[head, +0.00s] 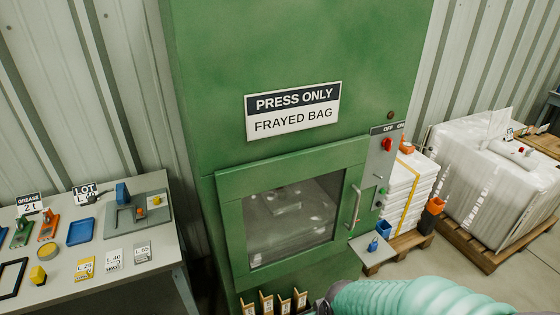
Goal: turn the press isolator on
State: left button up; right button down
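The green press (290,50) stands in the middle of the head view, with a windowed door (295,215) that looks closed. On the grey control panel (379,170) at its right edge is a red isolator knob (387,144), just under an OFF/ON label (388,129). The knob is too small to read its setting surely. My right arm comes in at the lower right, below the panel and well apart from the knob. Its dark end (322,306) is at the bottom edge; its fingers cannot be made out. My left gripper is not in view.
A table (170,262) with tags, tools and a blue tray (81,231) stands at the left. A small shelf (368,247) with a blue item sticks out below the panel. White sacks (405,185) and a wrapped bulk load (480,185) stand on pallets at the right.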

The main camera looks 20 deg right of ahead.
aim_at(387, 144)
jog(key=z, duration=1.35)
